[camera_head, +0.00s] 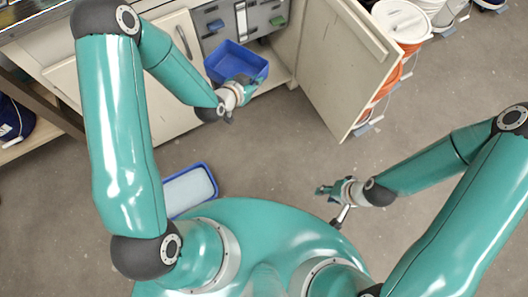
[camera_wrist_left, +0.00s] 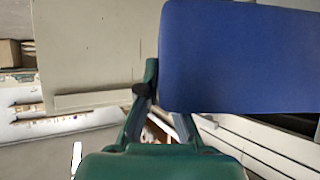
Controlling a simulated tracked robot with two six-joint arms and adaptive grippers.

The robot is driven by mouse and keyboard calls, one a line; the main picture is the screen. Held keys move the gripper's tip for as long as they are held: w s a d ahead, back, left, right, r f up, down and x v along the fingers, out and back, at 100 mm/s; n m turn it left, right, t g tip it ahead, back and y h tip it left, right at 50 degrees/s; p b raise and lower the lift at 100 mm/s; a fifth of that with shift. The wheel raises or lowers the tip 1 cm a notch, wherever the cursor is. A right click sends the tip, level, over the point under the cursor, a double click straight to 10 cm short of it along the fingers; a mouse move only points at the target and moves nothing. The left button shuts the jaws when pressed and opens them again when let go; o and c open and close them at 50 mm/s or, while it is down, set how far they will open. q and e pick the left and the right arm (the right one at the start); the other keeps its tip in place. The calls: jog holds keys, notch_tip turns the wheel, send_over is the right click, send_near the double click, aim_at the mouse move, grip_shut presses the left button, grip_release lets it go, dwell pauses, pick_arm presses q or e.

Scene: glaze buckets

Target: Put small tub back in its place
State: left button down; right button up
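A small blue tub (camera_head: 226,58) is up in front of the open cabinet, tilted, with its open inside facing the head camera. My left gripper (camera_head: 246,85) is at its near right wall and appears shut on that wall. In the left wrist view the tub (camera_wrist_left: 240,60) fills the upper right, and one finger of the left gripper (camera_wrist_left: 160,95) shows at its left edge while the tub hides part of the other. My right gripper (camera_head: 325,190) hangs over bare floor, away from the tub; its finger opening is too small to judge.
A blue tray with pale content (camera_head: 190,190) lies near my base. Orange and white buckets (camera_head: 400,22) stand behind the door. The floor at right is clear.

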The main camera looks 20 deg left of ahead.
pick_arm(q)
jog(key=shift+s+d+f+m+g+h+b, duration=0.7)
jog(key=shift+f+b, duration=3.75)
jog(key=shift+f, duration=5.1)
jog(key=shift+s+d+f+m+g+h+b, duration=0.25)
jog(key=shift+s+d+f+m+h+b, duration=0.85)
jog(key=shift+f+b, duration=5.95)
jog(key=shift+s+d+f+m+g+h+b, duration=0.6)
jog(key=shift+d+f+b, duration=0.9)
jog(key=shift+f, duration=10.6)
jog(key=shift+w+a+r+b, duration=0.1)
jog(key=shift+w+a+b, duration=0.05)
jog(key=shift+a+b, duration=0.2)
jog(key=c, duration=1.3)
grip_release()
